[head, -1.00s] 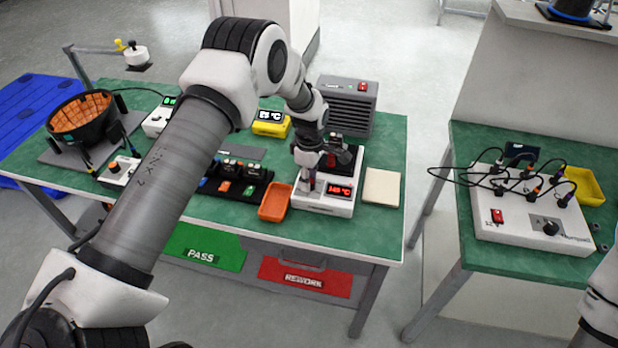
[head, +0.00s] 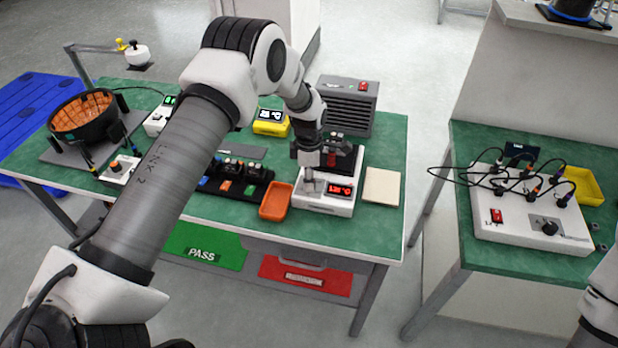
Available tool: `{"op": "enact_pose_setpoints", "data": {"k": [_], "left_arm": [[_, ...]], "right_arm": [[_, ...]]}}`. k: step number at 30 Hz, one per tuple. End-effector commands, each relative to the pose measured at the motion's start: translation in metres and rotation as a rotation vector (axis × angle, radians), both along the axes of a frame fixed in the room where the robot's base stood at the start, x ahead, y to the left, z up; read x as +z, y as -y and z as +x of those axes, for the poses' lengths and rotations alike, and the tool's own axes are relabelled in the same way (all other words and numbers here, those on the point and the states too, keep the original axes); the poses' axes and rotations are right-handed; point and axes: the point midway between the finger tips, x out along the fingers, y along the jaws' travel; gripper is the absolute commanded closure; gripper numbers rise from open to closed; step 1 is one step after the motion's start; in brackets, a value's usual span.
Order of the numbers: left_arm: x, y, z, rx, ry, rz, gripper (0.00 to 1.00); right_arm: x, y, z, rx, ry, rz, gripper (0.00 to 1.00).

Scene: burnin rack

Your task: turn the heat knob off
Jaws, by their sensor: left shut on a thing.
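A white heater unit (head: 323,205) with a red lit display (head: 340,190) stands at the front right of the green bench. My left gripper (head: 311,184) reaches down over the left part of its front panel, beside the display. It is shut on the heat knob, which the fingers mostly hide, so I cannot read the knob's setting. The display digits are too small to read surely. Of my right arm only a white link shows at the right edge; its gripper is out of view.
An orange tray (head: 276,200) stands just left of the unit and a pale pad (head: 382,186) lies to its right. A dark rack (head: 235,188) with small modules is further left. A grey fan box (head: 348,104) stands behind. A second bench (head: 530,262) is at right.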

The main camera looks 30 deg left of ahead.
Motion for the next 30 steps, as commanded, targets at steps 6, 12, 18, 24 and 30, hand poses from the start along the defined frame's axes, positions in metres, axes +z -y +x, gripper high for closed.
{"op": "enact_pose_setpoints", "data": {"k": [6, 12, 18, 24, 30], "left_arm": [[-0.003, 0.000, -0.002, 0.000, -0.007, -0.001, 0.47], [-0.001, 0.000, -0.001, 0.000, -0.004, -0.001, 0.43], [0.007, 0.000, 0.000, -0.001, 0.000, 0.000, 0.43], [0.048, -0.001, 0.003, 0.000, 0.001, 0.000, 0.43], [0.097, -0.002, 0.005, -0.001, -0.001, 0.000, 0.43]], "right_arm": [[0.000, 0.000, 0.000, 0.000, 0.000, 0.000, 0.51], [0.000, 0.000, 0.000, 0.000, 0.000, 0.000, 0.51], [0.000, 0.000, 0.000, 0.000, 0.000, 0.000, 0.51], [0.000, 0.000, 0.000, 0.000, 0.000, 0.000, 0.51], [0.000, 0.000, 0.000, 0.000, 0.000, 0.000, 0.51]]}}
